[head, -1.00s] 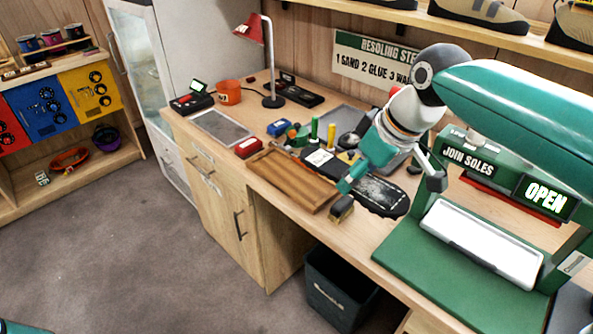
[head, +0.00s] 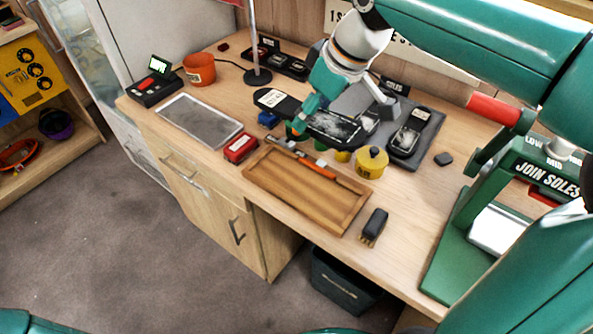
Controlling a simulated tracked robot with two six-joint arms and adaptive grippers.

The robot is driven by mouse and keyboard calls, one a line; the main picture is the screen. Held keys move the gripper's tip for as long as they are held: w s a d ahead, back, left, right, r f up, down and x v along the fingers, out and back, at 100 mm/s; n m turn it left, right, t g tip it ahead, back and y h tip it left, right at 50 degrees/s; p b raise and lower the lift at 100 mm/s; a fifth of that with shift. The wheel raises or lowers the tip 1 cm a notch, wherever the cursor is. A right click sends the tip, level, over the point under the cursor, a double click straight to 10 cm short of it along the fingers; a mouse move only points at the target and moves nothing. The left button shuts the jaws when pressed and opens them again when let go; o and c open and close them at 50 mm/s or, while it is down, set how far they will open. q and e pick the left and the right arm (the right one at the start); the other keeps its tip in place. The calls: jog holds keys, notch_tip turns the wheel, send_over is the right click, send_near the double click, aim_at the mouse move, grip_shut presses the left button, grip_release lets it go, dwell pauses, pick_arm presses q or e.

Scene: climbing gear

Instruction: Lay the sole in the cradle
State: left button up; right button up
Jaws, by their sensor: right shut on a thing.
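A black sole (head: 338,128) with a worn grey patch and a pale label at its left end is held by my right gripper (head: 308,118). It hangs over the back of the bench, behind the wooden tray (head: 345,220). The gripper covers part of it. I cannot tell for certain which thing is the cradle. My left gripper is not in view.
An orange-handled tool (head: 315,167) lies across the tray. A yellow pot (head: 372,161), a brush (head: 375,225) and a red box (head: 240,147) stand nearby. The green press (head: 450,255) is at right, a lamp base (head: 257,76) at the back.

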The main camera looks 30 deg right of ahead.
aim_at(304, 185)
jog(key=shift+w, duration=0.25)
jog(key=shift+d, duration=0.1)
jog(key=shift+s+r, duration=0.1)
notch_tip(304, 185, down, 20)
jog(key=shift+f+b, duration=0.1)
jog(key=shift+b, duration=0.55)
jog(key=o, duration=1)
jog(key=shift+o, duration=0.2)
